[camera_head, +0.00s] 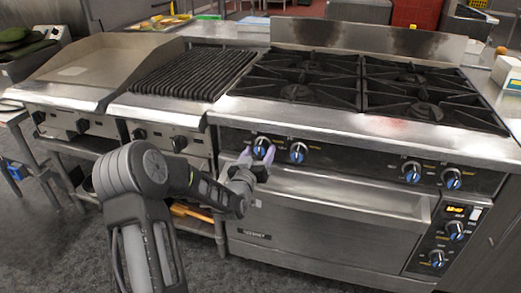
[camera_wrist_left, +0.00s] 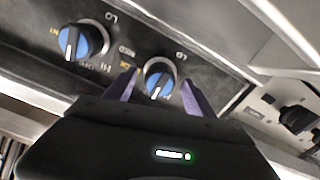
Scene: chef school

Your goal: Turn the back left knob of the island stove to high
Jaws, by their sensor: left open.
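The island stove (camera_head: 330,195) has a front panel with two blue-faced knobs at its left and two more at its right. My left gripper (camera_head: 258,152) is open at the leftmost knob (camera_head: 262,147), its purple fingers on either side of it. In the left wrist view, this knob (camera_wrist_left: 159,76) lies between the two fingertips of the gripper (camera_wrist_left: 157,82). I cannot tell whether the fingers touch it. The second knob (camera_head: 298,152) is just to the right; it also shows in the left wrist view (camera_wrist_left: 83,40), outside the fingers. My right gripper is out of view.
The oven handle (camera_head: 330,196) runs along the front just below the knobs. The burner grates (camera_head: 300,75) on top look empty. A ribbed grill (camera_head: 195,73) and a flat griddle (camera_head: 85,65) adjoin at the left. A control panel (camera_head: 450,235) sits at the lower right.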

